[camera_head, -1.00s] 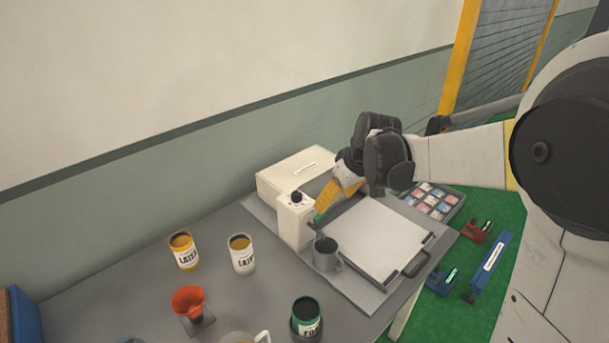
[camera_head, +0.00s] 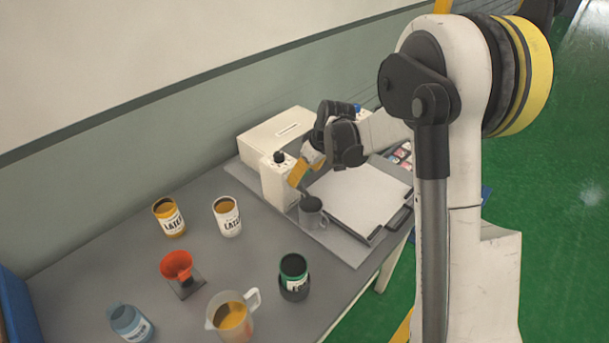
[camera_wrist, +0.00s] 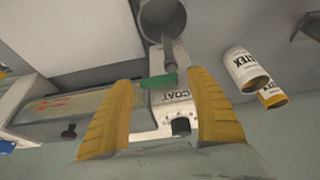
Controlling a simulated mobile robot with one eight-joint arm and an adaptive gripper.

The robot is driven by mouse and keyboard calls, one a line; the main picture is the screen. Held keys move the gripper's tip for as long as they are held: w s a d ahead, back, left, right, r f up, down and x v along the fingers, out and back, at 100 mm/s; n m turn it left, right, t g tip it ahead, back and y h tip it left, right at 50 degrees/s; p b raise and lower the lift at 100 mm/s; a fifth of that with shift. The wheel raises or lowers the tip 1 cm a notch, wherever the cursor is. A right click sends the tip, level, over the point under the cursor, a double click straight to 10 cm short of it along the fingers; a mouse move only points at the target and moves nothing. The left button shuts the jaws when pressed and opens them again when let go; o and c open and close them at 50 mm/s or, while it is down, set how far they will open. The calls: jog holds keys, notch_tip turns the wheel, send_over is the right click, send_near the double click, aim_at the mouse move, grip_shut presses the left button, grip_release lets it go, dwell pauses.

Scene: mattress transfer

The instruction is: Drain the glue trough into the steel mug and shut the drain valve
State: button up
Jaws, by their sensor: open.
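The steel mug (camera_head: 312,216) stands upright beside the white coating machine (camera_head: 277,186). In the wrist view the mug (camera_wrist: 165,20) is at the top, below a grey spout (camera_wrist: 169,55). The mug's contents are too dark to read. The green valve handle (camera_wrist: 157,83) lies crosswise near the spout. The long trough (camera_wrist: 70,104) runs left from the block marked COAT. My gripper (camera_head: 300,174) is open above the machine's front. In the wrist view its yellow fingers (camera_wrist: 161,76) are on either side of the handle; contact is unclear.
A pale flat panel (camera_head: 357,195) lies right of the mug. Green floor is right.

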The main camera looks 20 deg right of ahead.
jog(key=shift+c, duration=0.2)
jog(key=c, duration=1.2)
jog(key=shift+o, duration=0.2)
jog(key=shift+s+m, duration=0.1)
jog(key=shift+m, duration=0.2)
jog(key=m, duration=0.1)
jog(key=m+h+b, duration=0.1)
jog(key=m, duration=0.1)
jog(key=shift+s+f+m+t, duration=0.1)
jog(key=shift+s+m+t, duration=0.2)
jog(key=shift+s, duration=0.05)
jog(key=shift+s+m+h+b, duration=0.25)
jog(key=shift+m+h, duration=0.3)
jog(key=shift+m, duration=0.6)
jog(key=shift+s+m+h+b, duration=0.15)
jog(key=shift+m+h, duration=0.4)
jog(key=shift+m, duration=0.6)
jog(key=o, duration=1.2)
